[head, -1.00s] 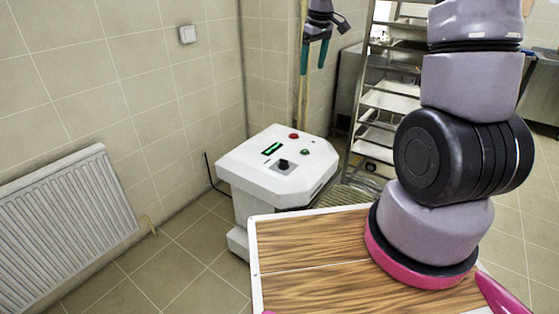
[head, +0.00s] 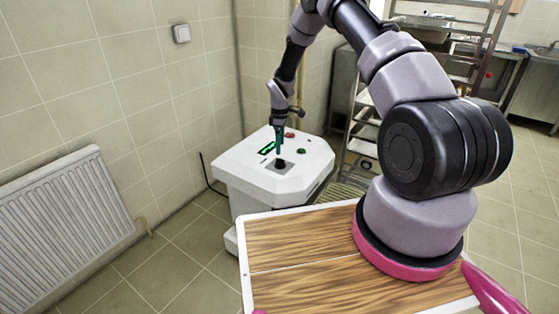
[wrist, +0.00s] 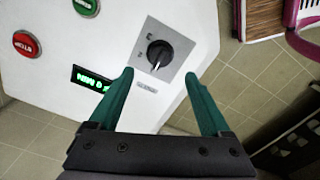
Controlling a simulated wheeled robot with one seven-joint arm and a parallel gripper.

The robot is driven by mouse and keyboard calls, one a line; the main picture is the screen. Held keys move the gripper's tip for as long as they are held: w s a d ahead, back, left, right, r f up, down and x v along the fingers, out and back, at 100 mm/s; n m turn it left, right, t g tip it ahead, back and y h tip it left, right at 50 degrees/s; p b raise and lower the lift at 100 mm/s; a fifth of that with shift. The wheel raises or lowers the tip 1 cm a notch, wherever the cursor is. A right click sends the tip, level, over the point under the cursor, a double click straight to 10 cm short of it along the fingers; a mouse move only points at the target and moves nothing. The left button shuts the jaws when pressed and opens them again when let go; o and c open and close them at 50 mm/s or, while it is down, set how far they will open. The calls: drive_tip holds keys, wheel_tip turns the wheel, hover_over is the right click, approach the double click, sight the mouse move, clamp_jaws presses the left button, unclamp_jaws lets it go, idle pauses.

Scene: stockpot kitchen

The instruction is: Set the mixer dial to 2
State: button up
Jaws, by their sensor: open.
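The mixer's control panel (head: 245,163) is the white slanted top of a white machine, and it also shows in the wrist view (wrist: 150,25). The black mixer dial (wrist: 158,54) sits on a grey square plate with small marks too blurred to read; a white line on the knob points down in the wrist view. In the head view the dial (head: 280,163) is just below my fingertips. My gripper (wrist: 158,78) is open, its teal fingers apart, above the panel with the dial a little beyond the tips. It is empty; in the head view (head: 279,150) the fingers overlap.
On the panel are a red button (wrist: 26,44), a green button (wrist: 86,5) and a green-lit display (wrist: 92,80). A metal rack (head: 365,130) stands right of the machine. A radiator (head: 65,225) is at the left wall.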

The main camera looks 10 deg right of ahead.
sight(280, 159)
wheel_tip(280, 159, down, 8)
drive_tip(key=shift+c, duration=0.4)
clamp_jaws()
drive_tip(key=shift+m, duration=0.4)
drive_tip(key=m, duration=0.5)
drive_tip(key=shift+m, duration=0.3)
drive_tip(key=m, duration=0.5)
drive_tip(key=shift+m, duration=0.4)
